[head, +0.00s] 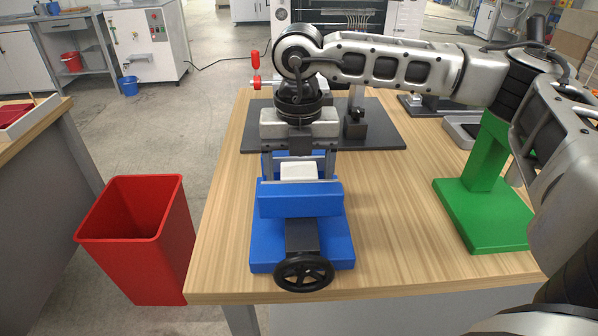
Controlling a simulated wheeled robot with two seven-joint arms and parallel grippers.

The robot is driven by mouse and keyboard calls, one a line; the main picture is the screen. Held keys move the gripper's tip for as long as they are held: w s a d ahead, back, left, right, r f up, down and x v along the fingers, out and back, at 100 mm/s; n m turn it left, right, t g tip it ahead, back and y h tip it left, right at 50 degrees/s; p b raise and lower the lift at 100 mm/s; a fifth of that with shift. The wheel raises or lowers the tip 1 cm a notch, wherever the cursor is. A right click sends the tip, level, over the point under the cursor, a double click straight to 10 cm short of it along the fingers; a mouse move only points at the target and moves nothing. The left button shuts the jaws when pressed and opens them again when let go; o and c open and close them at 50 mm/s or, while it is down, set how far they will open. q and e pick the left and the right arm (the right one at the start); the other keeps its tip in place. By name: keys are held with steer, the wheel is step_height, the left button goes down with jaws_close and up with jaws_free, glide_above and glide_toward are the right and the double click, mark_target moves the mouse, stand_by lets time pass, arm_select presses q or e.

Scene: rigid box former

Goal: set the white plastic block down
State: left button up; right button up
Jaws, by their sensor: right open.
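The white plastic block (299,171) sits between the jaws of a blue vise (300,203) on the wooden table. Its lower part is hidden by the front jaw. My right gripper (300,172) points down over the vise, with one finger on each side of the block. It is open, and I cannot tell whether either finger touches the block. My left gripper is not in view.
A black handwheel (304,272) faces the table's front edge. A dark plate (385,135) with a red-handled clamp (255,70) lies behind the vise. A green stand (482,205) is at right. A red bin (140,240) stands on the floor at left.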

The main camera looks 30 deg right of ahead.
mark_target(298, 169)
step_height(298, 169, up, 10)
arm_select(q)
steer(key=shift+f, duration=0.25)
arm_select(e)
steer(key=shift+r, duration=0.65)
